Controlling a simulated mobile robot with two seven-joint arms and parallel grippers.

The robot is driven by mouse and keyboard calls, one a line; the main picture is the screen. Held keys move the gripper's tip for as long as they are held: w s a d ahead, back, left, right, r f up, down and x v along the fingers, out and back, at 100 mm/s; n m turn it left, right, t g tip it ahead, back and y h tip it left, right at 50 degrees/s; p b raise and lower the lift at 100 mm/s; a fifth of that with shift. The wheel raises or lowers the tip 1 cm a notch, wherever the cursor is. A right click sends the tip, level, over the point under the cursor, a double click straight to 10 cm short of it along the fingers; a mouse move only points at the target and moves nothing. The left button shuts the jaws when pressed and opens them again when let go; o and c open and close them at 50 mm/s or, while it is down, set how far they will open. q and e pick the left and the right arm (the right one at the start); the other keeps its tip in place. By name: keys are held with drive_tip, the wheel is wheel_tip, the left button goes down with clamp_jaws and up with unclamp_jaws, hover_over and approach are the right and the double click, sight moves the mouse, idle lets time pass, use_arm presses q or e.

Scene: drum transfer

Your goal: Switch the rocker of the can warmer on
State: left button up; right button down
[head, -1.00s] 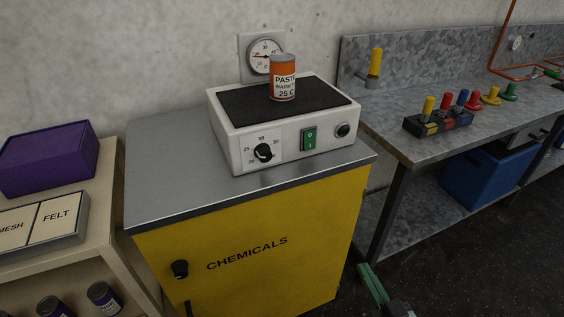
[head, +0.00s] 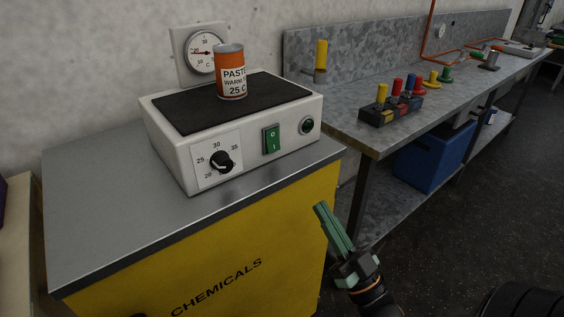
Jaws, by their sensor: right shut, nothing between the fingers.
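The can warmer (head: 172,138) is a white box with a dark top plate, standing on the grey top of the yellow cabinet. Its green rocker (head: 271,139) is on the front panel, between the dial (head: 221,162) and a round dark green lamp (head: 306,125). An orange can (head: 230,74) labelled PASTE stands upright on the plate. My right gripper (head: 322,207) has green fingers, shut and empty. It is in front of the cabinet's right side, below and right of the rocker, apart from it. My left gripper is not in view.
The yellow chemicals cabinet (head: 215,270) carries the warmer. A wall thermometer (head: 204,52) hangs behind it. To the right is a grey workbench (head: 390,140) with a block of coloured plugs (head: 391,109) and a blue bin (head: 436,158) below. Dark floor is open at right.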

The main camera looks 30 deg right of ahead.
sight(275, 151)
drive_tip(key=p+x, duration=0.1)
drive_tip(key=x, duration=0.8)
drive_tip(key=shift+w+a+r, duration=0.1)
drive_tip(key=shift+w+r, duration=0.15)
drive_tip(key=shift+w, duration=0.05)
drive_tip(key=w, duration=0.3)
drive_tip(key=shift+w+a+f, duration=0.1)
drive_tip(key=shift+f, duration=0.1)
drive_tip(key=shift+w+f, duration=0.1)
drive_tip(key=shift+w, duration=0.45)
drive_tip(key=shift+w+a+f, duration=0.1)
drive_tip(key=shift+w+f, duration=0.05)
drive_tip(key=shift+w, duration=0.2)
drive_tip(key=shift+f, duration=0.15)
